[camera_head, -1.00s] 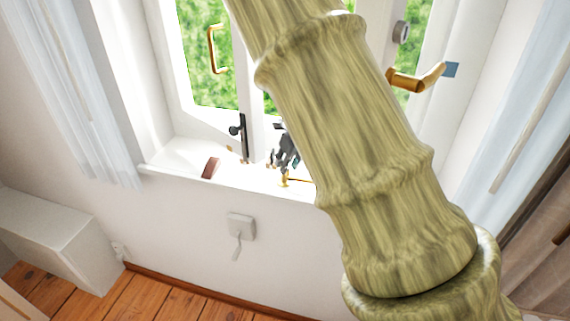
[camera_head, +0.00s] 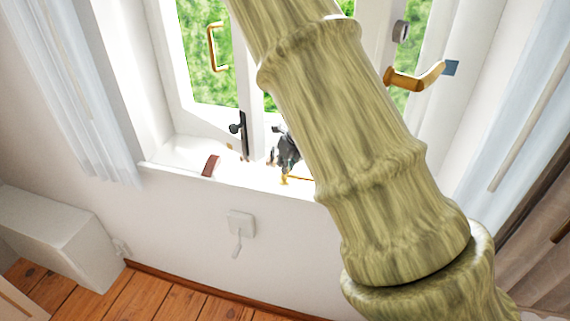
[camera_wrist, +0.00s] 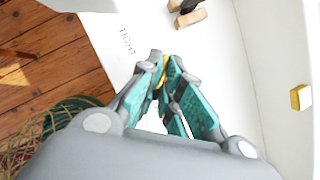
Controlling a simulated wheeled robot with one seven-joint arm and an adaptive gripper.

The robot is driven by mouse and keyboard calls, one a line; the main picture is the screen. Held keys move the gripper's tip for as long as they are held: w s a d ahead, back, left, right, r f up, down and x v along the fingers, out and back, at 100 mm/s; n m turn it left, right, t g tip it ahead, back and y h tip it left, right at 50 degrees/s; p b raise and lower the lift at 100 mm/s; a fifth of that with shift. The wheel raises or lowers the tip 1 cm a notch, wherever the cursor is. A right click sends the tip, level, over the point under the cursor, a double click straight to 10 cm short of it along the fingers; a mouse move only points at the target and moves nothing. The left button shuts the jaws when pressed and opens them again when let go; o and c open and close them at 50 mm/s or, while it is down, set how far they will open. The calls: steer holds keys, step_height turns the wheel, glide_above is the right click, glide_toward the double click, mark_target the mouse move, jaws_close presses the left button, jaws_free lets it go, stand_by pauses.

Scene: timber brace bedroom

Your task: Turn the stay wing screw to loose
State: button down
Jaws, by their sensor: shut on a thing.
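My gripper (camera_wrist: 163,75) is shut on the small brass wing screw (camera_wrist: 162,73) in the wrist view, with the screw's yellow metal showing between the two fingertips. The white sill (camera_wrist: 130,38) lies under it, and the word "TIGHT" (camera_wrist: 127,41) is printed there beside the fingers. In the head view my gripper (camera_head: 287,160) is a small dark shape over the window sill (camera_head: 190,155). A bit of brass (camera_head: 285,180) shows just below it. My own arm covers the sill to the right of it. Which way the screw's wings point is hard to tell.
A reddish-brown block (camera_head: 211,166) lies on the sill to the left. A black window catch (camera_head: 240,130) stands on the frame. Brass handles (camera_head: 213,50) (camera_head: 415,77) stick out from the window. A white switch (camera_head: 240,224) is on the wall below.

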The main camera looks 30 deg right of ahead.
steer(key=n+b, duration=0.1)
steer(key=n+y+b, duration=0.1)
steer(key=n+b, duration=0.1)
steer(key=shift+d+f+n, duration=0.15)
steer(key=shift+n, duration=0.15)
steer(key=shift+w+n+g+y+b, duration=0.1)
steer(key=shift+n+g+y+b, duration=0.15)
steer(key=shift+n+y+b, duration=0.5)
steer(key=shift+n+g+y+b, duration=0.1)
steer(key=shift+n+g+b, duration=0.2)
steer(key=shift+n, duration=0.85)
steer(key=c, duration=1.6)
jaws_free()
steer(key=v, duration=1.2)
